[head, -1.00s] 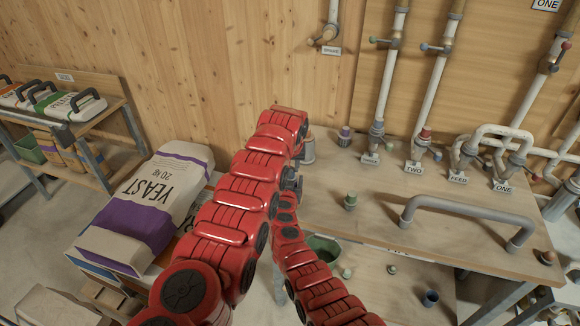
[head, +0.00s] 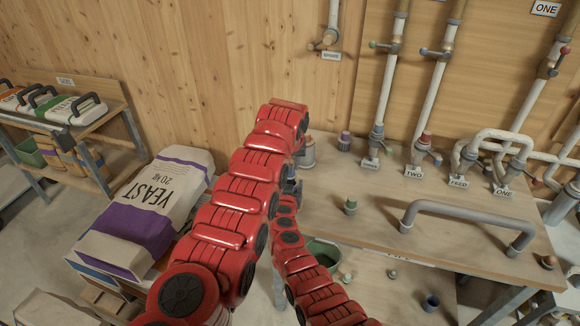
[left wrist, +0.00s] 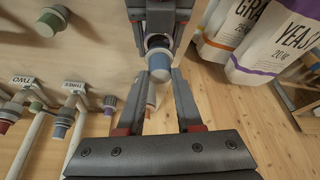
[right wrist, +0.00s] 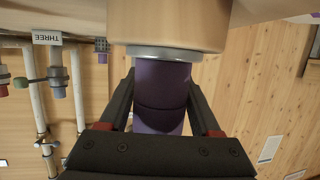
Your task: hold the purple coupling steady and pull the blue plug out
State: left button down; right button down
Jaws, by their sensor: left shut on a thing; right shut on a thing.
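The purple coupling (right wrist: 161,84) fills the middle of the right wrist view, below a metal ring and a tan cylindrical body (right wrist: 168,24). My right gripper (right wrist: 160,100) is shut on the coupling, one finger on each side. In the left wrist view the blue plug (left wrist: 159,62) sits between the fingertips of my left gripper (left wrist: 159,80), which is shut on it. A pale round opening shows just above the plug, between my right gripper's dark fingers; I cannot tell how deep the plug sits. In the head view my red arms hide the coupling, plug and fingertips.
A wooden bench (head: 375,200) carries labelled pipes, small capped fittings and a grey handle rail (head: 470,220). A yeast bag (head: 150,205) lies at the left. A green bucket (head: 322,253) is under the bench edge.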

pick_arm(q)
jog(key=shift+r, duration=2.05)
pick_arm(e)
grip_release()
jog(key=shift+s, duration=0.1)
